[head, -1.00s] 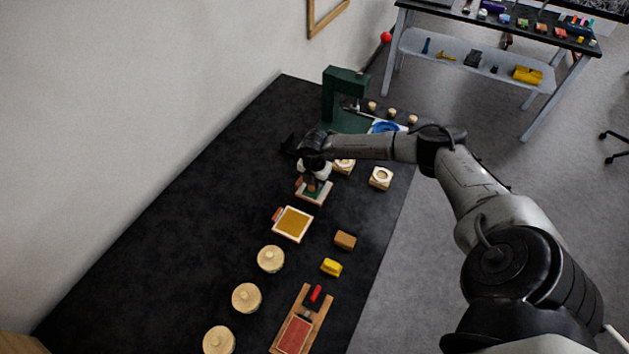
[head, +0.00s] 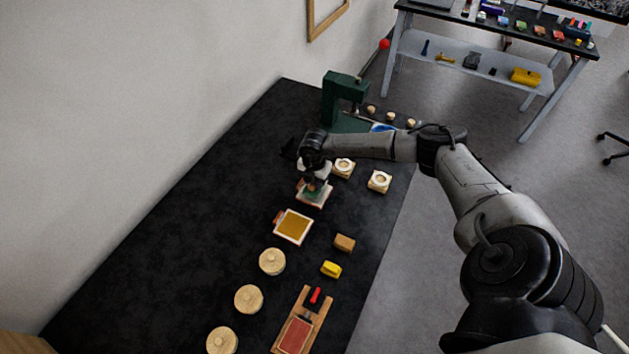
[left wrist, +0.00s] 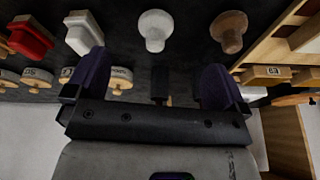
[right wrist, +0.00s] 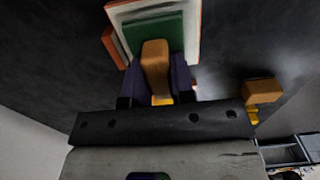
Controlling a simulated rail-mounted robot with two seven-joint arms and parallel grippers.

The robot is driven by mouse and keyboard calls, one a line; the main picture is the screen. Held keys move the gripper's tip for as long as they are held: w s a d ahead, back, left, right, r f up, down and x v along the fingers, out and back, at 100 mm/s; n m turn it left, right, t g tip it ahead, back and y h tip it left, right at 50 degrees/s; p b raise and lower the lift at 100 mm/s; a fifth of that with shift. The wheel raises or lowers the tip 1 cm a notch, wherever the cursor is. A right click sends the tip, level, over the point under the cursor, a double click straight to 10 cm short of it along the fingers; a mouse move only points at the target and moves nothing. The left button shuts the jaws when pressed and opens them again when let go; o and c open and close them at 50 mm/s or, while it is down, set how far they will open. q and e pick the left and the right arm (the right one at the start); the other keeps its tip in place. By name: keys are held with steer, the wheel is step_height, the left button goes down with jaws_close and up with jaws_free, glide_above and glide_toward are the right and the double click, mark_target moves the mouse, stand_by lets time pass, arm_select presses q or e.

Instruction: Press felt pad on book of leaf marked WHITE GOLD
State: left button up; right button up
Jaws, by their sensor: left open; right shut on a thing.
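My right gripper (head: 314,176) is shut on the wooden handle (right wrist: 155,62) of the green felt pad (right wrist: 167,30). The pad is over the pale page of an orange-edged book of leaf (right wrist: 194,18), which also shows in the head view (head: 322,204). Pad and page look close together, but I cannot tell whether they touch. No marking is legible on the book. A second book (head: 293,227) with a gold-coloured face lies nearer the camera. My left gripper (left wrist: 155,82) is open and empty in the left wrist view, and out of the head view.
Several round wooden pieces (head: 272,262) line the table's left side. A wood block (head: 344,243), yellow block (head: 331,269) and red-padded board (head: 297,334) lie nearer. A green press (head: 340,88) stands behind. Several knobs and labelled wooden pieces (left wrist: 121,77) face my left gripper.

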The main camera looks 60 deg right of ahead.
steer(key=shift+r+p, duration=1.45)
steer(key=shift+r, duration=0.4)
steer(key=shift+r+p, duration=0.3)
steer(key=shift+r, duration=0.05)
